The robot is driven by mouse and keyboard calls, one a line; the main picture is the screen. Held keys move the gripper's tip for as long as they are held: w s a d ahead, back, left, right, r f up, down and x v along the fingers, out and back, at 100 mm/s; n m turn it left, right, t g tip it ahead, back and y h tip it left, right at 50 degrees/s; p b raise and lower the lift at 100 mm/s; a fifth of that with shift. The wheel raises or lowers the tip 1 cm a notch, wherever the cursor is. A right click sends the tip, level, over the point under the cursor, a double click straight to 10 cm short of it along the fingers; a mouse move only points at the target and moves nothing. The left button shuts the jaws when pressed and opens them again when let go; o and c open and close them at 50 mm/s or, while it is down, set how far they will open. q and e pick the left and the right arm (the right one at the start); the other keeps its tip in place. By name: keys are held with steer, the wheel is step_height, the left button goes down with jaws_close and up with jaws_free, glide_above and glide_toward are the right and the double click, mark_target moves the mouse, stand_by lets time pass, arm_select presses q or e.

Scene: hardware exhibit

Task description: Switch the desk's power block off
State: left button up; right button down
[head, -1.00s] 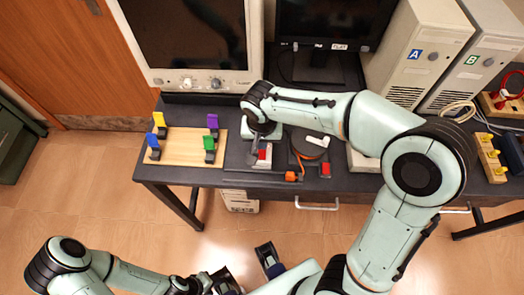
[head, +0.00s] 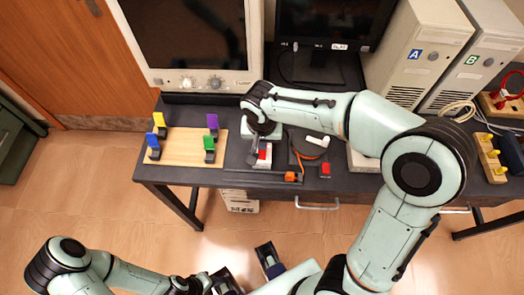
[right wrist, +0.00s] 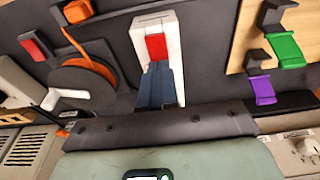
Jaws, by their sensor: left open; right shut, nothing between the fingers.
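The power block is a white block with a red rocker switch (head: 264,155) on the dark desk, near its front edge. It also shows in the right wrist view, with the red rocker (right wrist: 156,46) in a white housing (right wrist: 173,42). My right gripper (right wrist: 157,68) is shut and empty, its dark fingertips over the block right beside the red rocker. Whether they touch it I cannot tell. In the head view my right wrist partly covers the block. My left gripper (head: 247,270) is open and empty, low in front of the desk.
A wooden board (head: 180,147) with coloured clips stands left of the block. A round dark device with an orange strap (head: 312,157), a small red button (head: 325,170) and an orange piece (head: 290,176) lie to its right. Monitors and computer towers (head: 416,55) stand behind.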

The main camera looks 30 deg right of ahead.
arm_select(q)
steer(key=shift+s+f+b, duration=0.2)
steer(key=shift+f+b, duration=0.5)
arm_select(e)
steer(key=shift+f, duration=0.9)
arm_select(q)
steer(key=shift+r, duration=0.15)
arm_select(e)
steer(key=shift+r, duration=0.15)
steer(key=shift+r+p, duration=2.65)
steer(key=shift+r, duration=0.8)
arm_select(q)
steer(key=r, duration=0.1)
steer(key=w+r, duration=0.1)
steer(key=r, duration=0.3)
steer(key=shift+w, duration=0.35)
